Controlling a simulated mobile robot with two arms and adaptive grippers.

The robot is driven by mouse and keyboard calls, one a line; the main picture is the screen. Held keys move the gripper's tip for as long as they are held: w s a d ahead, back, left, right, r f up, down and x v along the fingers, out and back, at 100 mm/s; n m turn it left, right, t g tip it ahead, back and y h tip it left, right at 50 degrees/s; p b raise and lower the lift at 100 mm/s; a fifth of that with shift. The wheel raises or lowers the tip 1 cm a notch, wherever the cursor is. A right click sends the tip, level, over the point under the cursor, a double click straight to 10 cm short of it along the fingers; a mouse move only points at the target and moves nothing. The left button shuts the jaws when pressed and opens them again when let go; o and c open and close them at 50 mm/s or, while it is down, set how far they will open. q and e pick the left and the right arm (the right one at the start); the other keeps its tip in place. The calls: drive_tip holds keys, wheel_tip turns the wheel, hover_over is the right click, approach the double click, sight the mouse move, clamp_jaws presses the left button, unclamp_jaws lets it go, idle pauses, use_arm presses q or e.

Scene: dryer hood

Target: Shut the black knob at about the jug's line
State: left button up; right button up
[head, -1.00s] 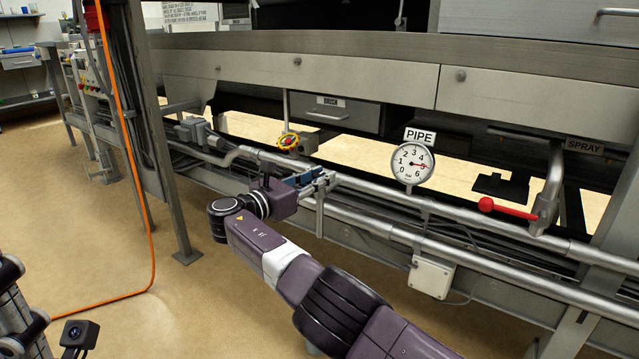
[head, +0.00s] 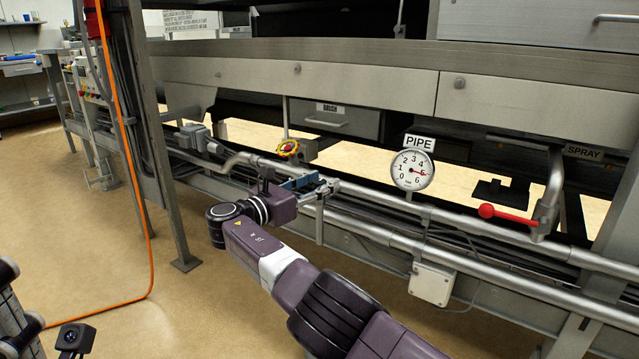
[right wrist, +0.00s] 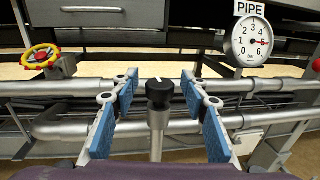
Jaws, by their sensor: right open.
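The black knob (right wrist: 160,93) shows in the right wrist view, on top of an upright grey stem, with a small white mark on its top. My right gripper (right wrist: 160,112) is open, with one blue-padded finger on each side of the knob and a visible gap to both. In the head view my right gripper (head: 312,184) is at the front pipes, and I cannot make out the knob there. No jug shows in either view. Of my left arm only parts show at the lower left edge of the head view; its gripper is out of frame.
A PIPE gauge (head: 412,170) stands right of the gripper, its red needle near 5. A yellow-rimmed red handwheel (head: 288,148) is behind to the left. A red lever (head: 507,214) is at the right. Long grey pipes (head: 390,232) run behind the knob. An orange hose (head: 128,150) hangs left.

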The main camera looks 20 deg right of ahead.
drive_tip(key=v, duration=1.2)
